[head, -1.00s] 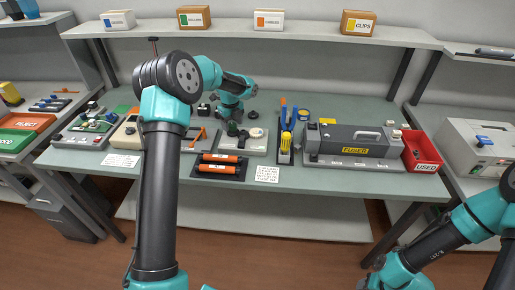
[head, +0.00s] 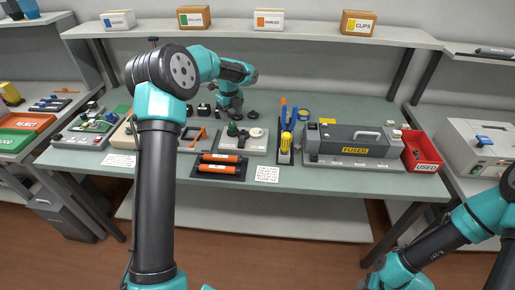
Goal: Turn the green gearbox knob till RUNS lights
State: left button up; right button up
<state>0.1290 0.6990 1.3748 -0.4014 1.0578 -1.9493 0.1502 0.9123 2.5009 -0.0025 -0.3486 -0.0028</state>
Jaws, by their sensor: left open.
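The gearbox unit (head: 262,146) is a small light-grey block in the middle of the table. A dark green knob (head: 232,130) stands on its left part, with a pale round disc (head: 256,132) to the right. My left gripper (head: 231,115) points down just above and behind the green knob. It is open and looks apart from the knob, though the fingers are small and dark here. No lit RUNS lamp can be made out at this size. My right arm shows at the lower right, but its gripper is out of the picture.
In front lies a dark tray (head: 207,174) with orange cartridges (head: 222,159). A holder with a yellow-handled tool (head: 286,141) stands to the right, then the grey fuser (head: 350,138) and a red USED bin (head: 422,150). A shelf with boxes (head: 269,19) runs behind.

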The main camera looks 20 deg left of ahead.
pick_arm(q)
jog(key=shift+r, duration=1.05)
jog(key=shift+d, duration=0.1)
